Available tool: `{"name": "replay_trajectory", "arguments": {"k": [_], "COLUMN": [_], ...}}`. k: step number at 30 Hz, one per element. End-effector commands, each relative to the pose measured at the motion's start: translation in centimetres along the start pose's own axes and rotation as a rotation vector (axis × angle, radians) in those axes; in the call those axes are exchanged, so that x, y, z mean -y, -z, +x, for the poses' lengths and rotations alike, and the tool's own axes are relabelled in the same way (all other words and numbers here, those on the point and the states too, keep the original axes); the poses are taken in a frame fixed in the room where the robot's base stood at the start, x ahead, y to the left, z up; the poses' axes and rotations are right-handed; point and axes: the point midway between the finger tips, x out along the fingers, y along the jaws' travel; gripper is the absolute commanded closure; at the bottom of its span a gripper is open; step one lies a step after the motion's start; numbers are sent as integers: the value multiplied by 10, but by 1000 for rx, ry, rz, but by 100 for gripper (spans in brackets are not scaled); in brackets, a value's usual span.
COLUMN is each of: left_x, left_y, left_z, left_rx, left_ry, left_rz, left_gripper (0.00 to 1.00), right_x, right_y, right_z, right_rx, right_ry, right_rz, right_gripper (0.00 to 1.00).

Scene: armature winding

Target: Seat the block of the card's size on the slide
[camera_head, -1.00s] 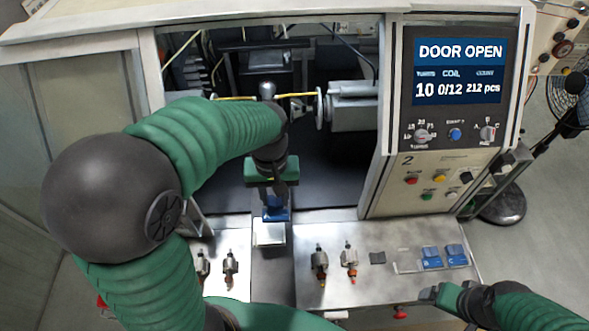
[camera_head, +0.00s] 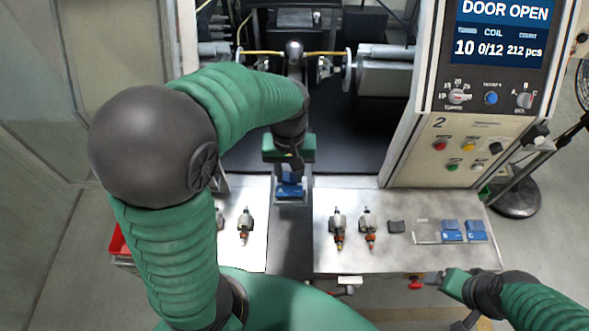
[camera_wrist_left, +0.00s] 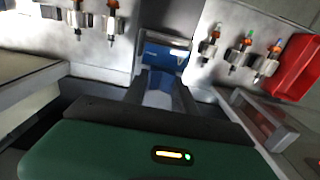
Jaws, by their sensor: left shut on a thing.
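My left gripper (camera_head: 290,170) reaches down in front of the machine opening and is shut on a blue block (camera_head: 290,188). The block is at the far end of the gap between the two metal table plates, within a pale grey frame that may be the slide. In the left wrist view the blue block (camera_wrist_left: 163,56) is beyond the gripper, with a pale rim at its far edge. I cannot tell if it is seated. Two other blue blocks (camera_head: 452,231) (camera_head: 476,230) lie on the right plate. My right gripper (camera_head: 438,279) is at the lower right; its jaw state is unclear.
The display (camera_head: 502,32) reads DOOR OPEN, 10, 0/12, 212 pcs. A red bin (camera_head: 119,243) is at the left. The machine's right-hand panel (camera_head: 470,140) borders the opening.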

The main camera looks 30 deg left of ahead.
Motion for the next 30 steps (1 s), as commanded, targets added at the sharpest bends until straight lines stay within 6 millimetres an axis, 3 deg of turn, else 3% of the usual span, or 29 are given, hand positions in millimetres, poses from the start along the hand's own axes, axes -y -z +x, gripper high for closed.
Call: {"name": "replay_trajectory", "arguments": {"k": [30], "left_x": [-4], "left_y": [1], "left_z": [12], "left_rx": [-3], "left_ry": [0], "left_rz": [1], "left_gripper": [100], "right_x": [0], "right_y": [-2], "right_z": [7], "right_rx": [0], "right_ry": [0], "right_rz": [0], "right_gripper": [17]}}
